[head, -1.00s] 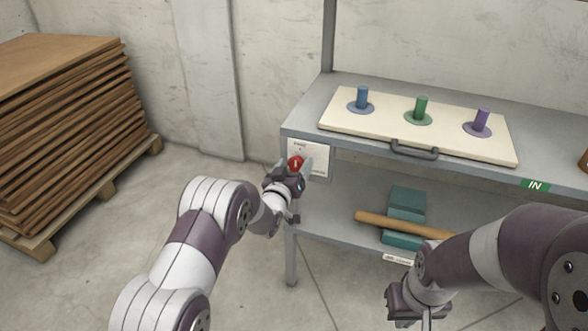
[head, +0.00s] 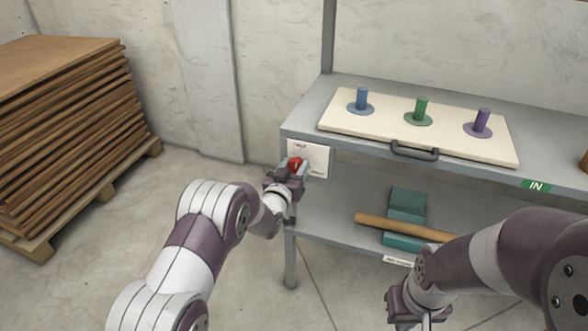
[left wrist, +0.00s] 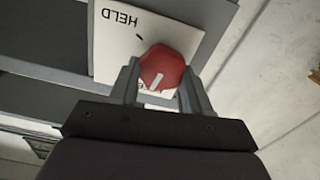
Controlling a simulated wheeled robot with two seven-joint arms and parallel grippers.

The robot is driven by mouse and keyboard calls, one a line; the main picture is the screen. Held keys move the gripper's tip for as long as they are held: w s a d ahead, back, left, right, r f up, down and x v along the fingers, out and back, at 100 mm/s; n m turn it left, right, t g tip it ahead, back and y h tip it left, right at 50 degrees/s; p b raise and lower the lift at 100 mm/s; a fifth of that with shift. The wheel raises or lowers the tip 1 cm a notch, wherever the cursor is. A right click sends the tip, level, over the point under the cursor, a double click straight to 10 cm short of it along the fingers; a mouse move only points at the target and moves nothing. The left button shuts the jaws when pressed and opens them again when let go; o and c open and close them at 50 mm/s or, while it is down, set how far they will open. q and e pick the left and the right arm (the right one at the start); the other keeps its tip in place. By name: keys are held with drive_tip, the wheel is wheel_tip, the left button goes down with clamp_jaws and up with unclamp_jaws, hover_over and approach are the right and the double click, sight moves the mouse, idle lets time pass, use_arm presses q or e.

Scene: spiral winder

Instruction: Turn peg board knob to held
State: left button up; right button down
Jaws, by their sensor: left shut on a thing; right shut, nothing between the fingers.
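The peg board knob (head: 295,164) is red and sits on a white label plate (head: 318,160) at the left front corner of the shelf. In the left wrist view, the knob (left wrist: 160,68) has a white pointer line, and the plate (left wrist: 108,50) shows the word HELD beside a short black tick. The pointer line faces away from that tick, toward lettering partly hidden by the knob and gripper. My left gripper (head: 291,168) is shut on the knob, one finger on each side. My right gripper (head: 408,312) is shut and empty at the bottom, its fingertips hardly visible.
A cream peg board (head: 370,124) with blue, green and purple pegs and a grey handle (head: 414,151) lies on the upper shelf. A wooden rod (head: 378,221) rests on teal blocks (head: 406,204) below. Stacked boards (head: 70,130) stand at left; open floor lies between.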

use_arm(q)
drive_tip(key=m+b, duration=0.1)
drive_tip(key=m, duration=0.4)
drive_tip(key=shift+d+f+b, duration=0.15)
drive_tip(key=shift+b, duration=0.2)
drive_tip(key=m+b, duration=0.1)
drive_tip(key=m, duration=0.4)
drive_tip(key=shift+s+d+f+m+b, duration=0.1)
drive_tip(key=shift+d+m+b, duration=0.05)
drive_tip(key=shift+m+b, duration=0.25)
drive_tip(key=m+b, duration=0.1)
drive_tip(key=m, duration=0.2)
drive_tip(key=m+b, duration=0.1)
drive_tip(key=m, duration=0.3)
drive_tip(key=m+b, duration=0.1)
drive_tip(key=m, duration=0.2)
drive_tip(key=shift+d+f+m, duration=0.1)
drive_tip(key=shift+f+m, duration=0.2)
drive_tip(key=shift+m, duration=0.1)
drive_tip(key=o, duration=1.1)
drive_tip(key=shift+c, duration=0.2)
drive_tip(key=shift+r, duration=0.1)
